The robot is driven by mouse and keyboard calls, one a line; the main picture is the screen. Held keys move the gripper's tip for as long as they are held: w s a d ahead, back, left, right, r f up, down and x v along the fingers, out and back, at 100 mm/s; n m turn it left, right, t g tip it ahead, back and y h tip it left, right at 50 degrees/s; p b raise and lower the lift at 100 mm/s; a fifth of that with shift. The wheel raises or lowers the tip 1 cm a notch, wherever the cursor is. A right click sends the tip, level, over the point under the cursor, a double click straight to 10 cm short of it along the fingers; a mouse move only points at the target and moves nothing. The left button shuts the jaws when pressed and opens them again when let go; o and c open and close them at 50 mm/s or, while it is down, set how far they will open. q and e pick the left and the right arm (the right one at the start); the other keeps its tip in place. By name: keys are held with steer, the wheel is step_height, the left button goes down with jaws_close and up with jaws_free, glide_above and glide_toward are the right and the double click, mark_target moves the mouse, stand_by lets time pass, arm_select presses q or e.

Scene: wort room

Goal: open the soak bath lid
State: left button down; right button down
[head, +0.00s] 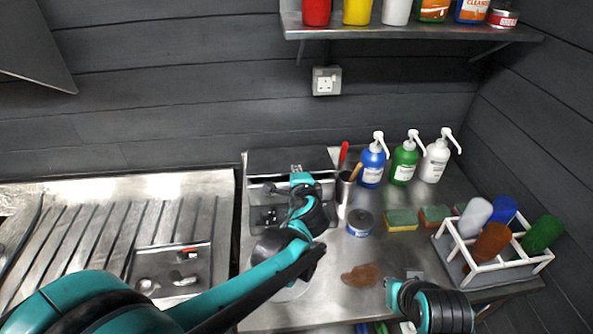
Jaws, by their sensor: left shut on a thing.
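The soak bath (256,192) is a metal box in the middle of the worktop, against the back wall. Its lid (265,161) is the dark panel on top and looks down, though my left arm hides part of the front. My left gripper (297,172) is at the middle of the lid's front edge, shut on what looks like the lid handle, which the fingers mostly hide. My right gripper (392,290) is low over the front of the worktop, away from the bath. Its fingers are too small to tell open or shut.
Right of the bath stand a tool cup (343,190), a round tin (360,223), pump bottles (404,162) and sponges (401,219). A white rack (487,265) holds coloured bottles at the right. A shelf (410,30) hangs above. A ribbed drainer (110,225) lies left.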

arm_select(q)
steer(key=w+r+g+p, duration=0.1)
steer(key=r+p, duration=0.1)
steer(key=r+g+p, duration=0.1)
steer(key=r+p, duration=0.1)
steer(key=w+r+g+p, duration=0.1)
steer(key=r+p, duration=0.1)
steer(key=p, duration=0.1)
steer(key=shift+w+a+h, duration=0.3)
steer(key=shift+w+r+g+p, duration=0.25)
steer(key=shift+r+g+p, duration=0.05)
steer(key=shift+g, duration=0.1)
steer(key=shift+w+a+r+p, duration=0.15)
steer(key=shift+w+r+p, duration=0.35)
steer(key=shift+w+r, duration=0.1)
steer(key=c, duration=1.6)
jaws_free()
steer(key=v, duration=1.2)
steer(key=shift+f, duration=0.1)
